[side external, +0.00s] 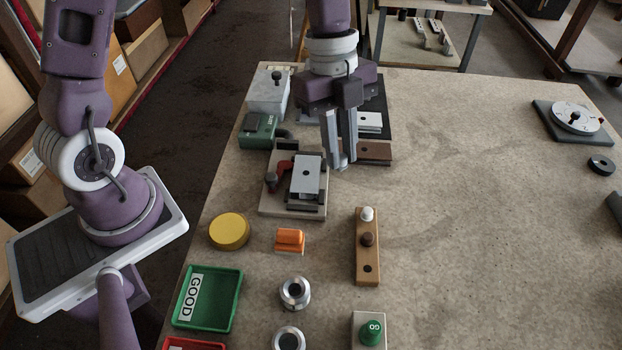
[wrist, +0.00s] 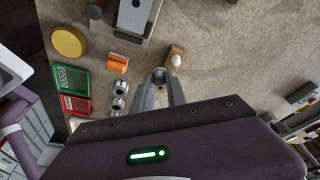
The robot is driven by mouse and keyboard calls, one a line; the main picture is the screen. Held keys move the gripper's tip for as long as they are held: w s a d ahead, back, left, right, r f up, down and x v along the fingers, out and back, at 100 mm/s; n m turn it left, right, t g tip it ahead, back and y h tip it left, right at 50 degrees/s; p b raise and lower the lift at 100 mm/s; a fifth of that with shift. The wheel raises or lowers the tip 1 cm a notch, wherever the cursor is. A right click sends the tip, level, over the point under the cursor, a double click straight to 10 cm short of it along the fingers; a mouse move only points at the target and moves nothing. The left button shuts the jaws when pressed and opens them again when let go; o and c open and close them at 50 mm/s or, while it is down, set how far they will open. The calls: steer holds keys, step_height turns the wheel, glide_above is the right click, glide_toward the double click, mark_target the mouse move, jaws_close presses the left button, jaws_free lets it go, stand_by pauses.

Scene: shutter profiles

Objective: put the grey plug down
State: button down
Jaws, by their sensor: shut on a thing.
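My gripper (side external: 340,163) hangs above the table, beside the grey fixture with the slotted block. Its two fingers are close together, shut on the grey plug (wrist: 159,75), which shows only as a small rounded grey end between the fingertips in the wrist view (wrist: 160,82). A wooden strip (side external: 360,252) stands nearer the camera.
A clamp fixture (side external: 292,208) is left of my gripper. A yellow disc (side external: 229,231), an orange block (side external: 290,241), a green tray (side external: 234,304) and metal rings (side external: 294,293) lie at left. A green knob (side external: 371,332) is at the front. The table's right middle is clear.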

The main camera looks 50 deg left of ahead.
steer(key=r, duration=0.1)
glide_above(308, 179)
steer(key=a, duration=0.1)
steer(key=f, duration=0.9)
steer(key=shift+w+a+f, duration=0.2)
steer(key=shift+w+a, duration=0.15)
steer(key=shift+a, duration=0.05)
steer(key=shift+f, duration=0.3)
steer(key=shift+f, duration=0.4)
steer(key=c, duration=1.3)
jaws_free()
steer(key=shift+c, duration=0.2)
